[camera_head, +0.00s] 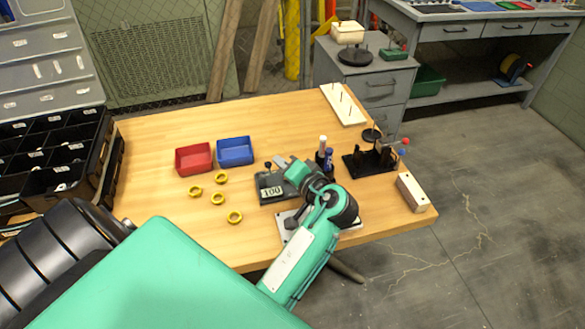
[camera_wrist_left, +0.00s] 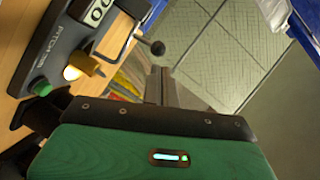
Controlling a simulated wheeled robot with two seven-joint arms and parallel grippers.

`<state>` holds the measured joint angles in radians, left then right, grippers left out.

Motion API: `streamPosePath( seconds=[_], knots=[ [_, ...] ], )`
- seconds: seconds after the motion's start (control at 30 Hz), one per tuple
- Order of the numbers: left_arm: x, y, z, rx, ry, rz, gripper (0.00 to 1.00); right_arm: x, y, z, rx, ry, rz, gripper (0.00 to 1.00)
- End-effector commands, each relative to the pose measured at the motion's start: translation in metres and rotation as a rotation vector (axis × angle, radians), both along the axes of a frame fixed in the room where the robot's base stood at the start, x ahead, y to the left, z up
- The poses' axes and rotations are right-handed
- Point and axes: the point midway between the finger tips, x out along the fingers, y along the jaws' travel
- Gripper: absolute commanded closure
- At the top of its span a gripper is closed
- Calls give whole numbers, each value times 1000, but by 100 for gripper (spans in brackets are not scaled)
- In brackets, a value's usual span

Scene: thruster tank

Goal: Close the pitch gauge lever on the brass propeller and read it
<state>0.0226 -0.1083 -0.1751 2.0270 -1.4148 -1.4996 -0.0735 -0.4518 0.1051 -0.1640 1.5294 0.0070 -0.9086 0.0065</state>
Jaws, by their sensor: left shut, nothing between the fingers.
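The pitch gauge (camera_head: 264,183) is a dark grey box on the table with a white display that seems to read 100. In the left wrist view the gauge (camera_wrist_left: 62,45) fills the upper left, with a green button, a PITCH label and part of its display. A brass-coloured piece (camera_wrist_left: 84,62), seemingly the propeller, sits against its side, mostly hidden. The lever (camera_wrist_left: 137,39) sticks out from the gauge and ends in a black ball knob (camera_wrist_left: 157,47). My left gripper (camera_head: 281,160) is shut and empty beside the gauge; its fingers (camera_wrist_left: 157,82) are just below the knob, apparently apart from it. My right gripper is out of view.
A red bin (camera_head: 194,158) and a blue bin (camera_head: 235,151) stand left of the gauge, with several brass rings (camera_head: 218,198) in front. A black rack (camera_head: 370,162) and a white block (camera_head: 411,192) stand to the right.

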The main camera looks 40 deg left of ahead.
Motion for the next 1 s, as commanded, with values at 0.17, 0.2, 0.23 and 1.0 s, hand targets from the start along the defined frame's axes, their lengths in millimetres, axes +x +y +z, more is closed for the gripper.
streamPosePath(
  seconds=[0.17, 0.2, 0.23, 1.0],
  knots=[
    [-5, 7, 5, -53, -61, 4, 100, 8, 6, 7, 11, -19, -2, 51],
    [-6, 8, 6, -75, -88, 4, 100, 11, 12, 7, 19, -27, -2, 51],
    [-7, 9, 6, -91, -104, 4, 100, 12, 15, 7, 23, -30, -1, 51],
    [-9, 10, 7, -115, -133, 2, 100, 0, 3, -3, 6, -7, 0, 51]
  ],
)
